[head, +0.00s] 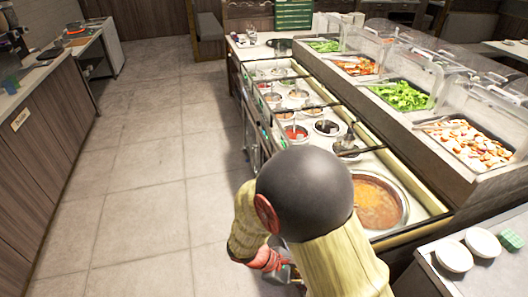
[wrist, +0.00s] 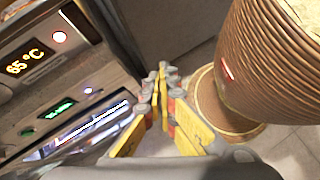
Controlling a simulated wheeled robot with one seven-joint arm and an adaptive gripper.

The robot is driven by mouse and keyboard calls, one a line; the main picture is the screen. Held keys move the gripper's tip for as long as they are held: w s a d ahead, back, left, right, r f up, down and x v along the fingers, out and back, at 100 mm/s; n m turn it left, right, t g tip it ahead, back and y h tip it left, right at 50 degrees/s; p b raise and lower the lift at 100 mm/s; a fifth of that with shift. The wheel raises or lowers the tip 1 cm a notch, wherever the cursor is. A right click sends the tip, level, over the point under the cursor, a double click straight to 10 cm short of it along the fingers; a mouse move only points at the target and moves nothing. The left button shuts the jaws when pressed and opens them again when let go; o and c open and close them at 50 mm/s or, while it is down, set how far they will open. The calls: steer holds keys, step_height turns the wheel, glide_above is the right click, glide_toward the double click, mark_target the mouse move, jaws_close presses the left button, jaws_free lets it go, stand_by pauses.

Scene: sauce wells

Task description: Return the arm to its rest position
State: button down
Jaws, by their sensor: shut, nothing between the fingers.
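My gripper (wrist: 161,82) is shut and empty in the wrist view, its yellow fingers brought together at the tips. It points down beside the front of the serving counter, whose control panel (wrist: 50,85) with a lit "65 °C" display is at the left. In the head view my arm is bent low at the bottom centre, in front of the counter (head: 262,133). My arm covers part of the counter front, and only a bit of the grey gripper shows there, with its fingertips hidden.
The counter holds several small sauce wells and a large round pot of orange-brown soup (head: 378,207). Glass-covered food trays (head: 402,95) line the right. White bowls (head: 454,256) stand at the lower right. The tiled floor (head: 150,160) is clear to the left, up to a wooden cabinet (head: 45,135).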

steer(key=s+a+r+m+t+y, duration=0.1)
steer(key=s+r+m+y, duration=0.1)
steer(key=r+m+y, duration=0.45)
steer(key=s+r+m+t+y, duration=0.15)
steer(key=r+m, duration=0.25)
steer(key=r, duration=0.6)
steer(key=s+d+r+m+t, duration=0.1)
steer(key=d+r+m+t, duration=0.1)
steer(key=r, duration=0.4)
steer(key=s+d+r+m+t+y, duration=0.1)
steer(key=s+d+r+m+t, duration=0.1)
steer(key=d+r, duration=0.2)
step_height(320, 180, up, 3)
steer(key=shift+d+f, duration=0.15)
steer(key=shift+f, duration=0.05)
steer(key=shift+t, duration=0.25)
stand_by(2.6)
